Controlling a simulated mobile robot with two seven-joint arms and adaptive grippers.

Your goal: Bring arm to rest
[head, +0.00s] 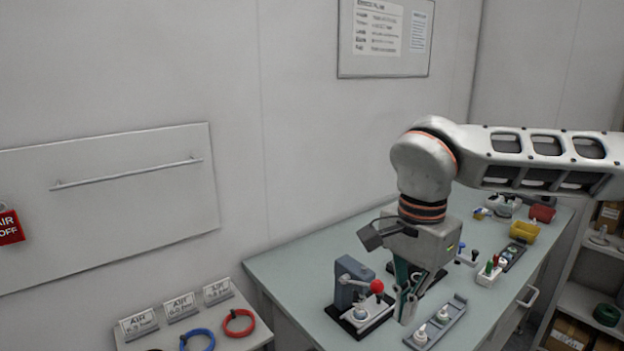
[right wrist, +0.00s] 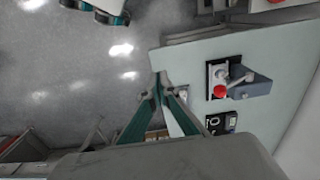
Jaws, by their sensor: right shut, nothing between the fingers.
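My right arm (head: 425,165) reaches in from the right over the bench and bends down at its orange-ringed joint. My right gripper (head: 405,312) points down between the small press and the grey tray. Its fingers are together and hold nothing. In the right wrist view the teal fingers (right wrist: 160,92) meet at their tips, over the bench edge, with the floor to their left. The tips hide a little of the bench top. My left gripper cannot be made out in either view.
The bench (head: 300,268) carries a press with a red knob (head: 377,286) left of the gripper. A grey tray (head: 455,318) with white-capped pieces is close on its right. Red and blue rings (head: 238,323) lie on a side table. Shelves stand right.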

